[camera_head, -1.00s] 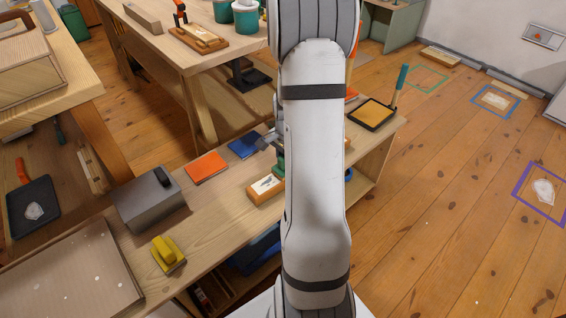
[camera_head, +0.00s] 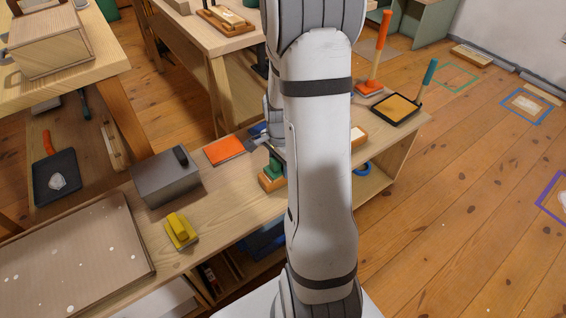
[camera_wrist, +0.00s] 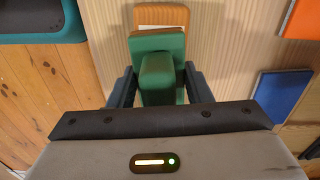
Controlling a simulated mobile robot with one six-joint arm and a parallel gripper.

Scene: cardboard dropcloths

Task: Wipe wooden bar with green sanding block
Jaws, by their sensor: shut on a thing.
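The green sanding block (camera_wrist: 160,45) is in my gripper (camera_wrist: 160,88); the dark fingers are shut on its raised grip. In the wrist view the block lies over the wooden bar (camera_wrist: 160,16), whose orange-brown far end shows beyond it. In the head view the green block (camera_head: 275,168) is over the left end of the wooden bar (camera_head: 268,183), seemingly on its top; exact contact is hard to tell. My arm hides the middle of this area. A wooden piece with a white top (camera_head: 357,136) shows right of my arm; I cannot tell whether it is the same bar.
On the workbench are an orange sheet (camera_head: 225,150), a blue sheet (camera_wrist: 281,94), a grey box (camera_head: 165,180), a yellow block (camera_head: 180,230) and a black-rimmed tray (camera_head: 396,108). Bare bench top lies left of the bar.

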